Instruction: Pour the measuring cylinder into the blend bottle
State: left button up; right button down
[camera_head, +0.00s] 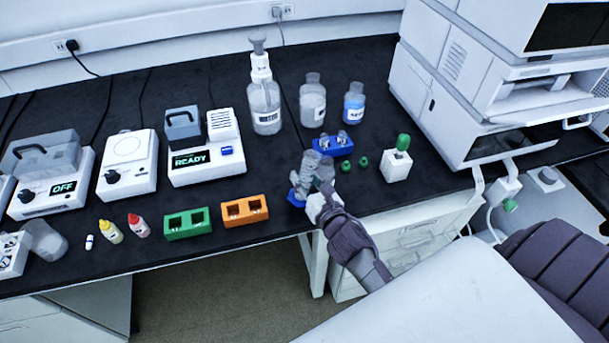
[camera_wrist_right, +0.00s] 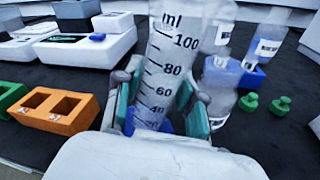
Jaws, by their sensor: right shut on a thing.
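My right gripper (camera_head: 316,197) is shut on the measuring cylinder (camera_head: 308,168) near the front edge of the bench. In the right wrist view the clear cylinder (camera_wrist_right: 168,70) has an ml scale and stands between the pads of the gripper (camera_wrist_right: 158,105), close to upright. Its blue base (camera_head: 296,197) shows low at the left. A clear open bottle (camera_wrist_right: 218,88) stands just behind and right of the cylinder in the wrist view; it may be the blend bottle, but I cannot read a label. It is partly hidden in the head view. My left gripper is out of view.
A blue rack (camera_head: 333,147) with small vials and two green caps (camera_head: 363,161) lie behind. Farther back stand a dispenser bottle (camera_head: 265,107), a clear bottle (camera_head: 312,103) and a blue-filled bottle (camera_head: 353,104). Orange (camera_head: 244,211) and green (camera_head: 187,224) racks are left. A white instrument stack is right.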

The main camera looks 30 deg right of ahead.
jog(key=shift+d+r+m+p, duration=0.2)
jog(key=shift+m+p, duration=0.1)
jog(key=shift+p, duration=0.2)
jog(key=shift+a+r, duration=0.1)
jog(key=shift+r+m+g+y+p, duration=0.3)
jog(key=shift+r+m+p, duration=0.2)
jog(key=shift+p, duration=0.8)
jog(key=shift+d+f, duration=0.1)
jog(key=shift+d, duration=0.1)
jog(key=shift+f+m+p, duration=0.1)
jog(key=shift+m+p, duration=0.2)
jog(key=shift+p, duration=0.3)
jog(key=shift+a+f, duration=0.1)
jog(key=shift+f, duration=0.05)
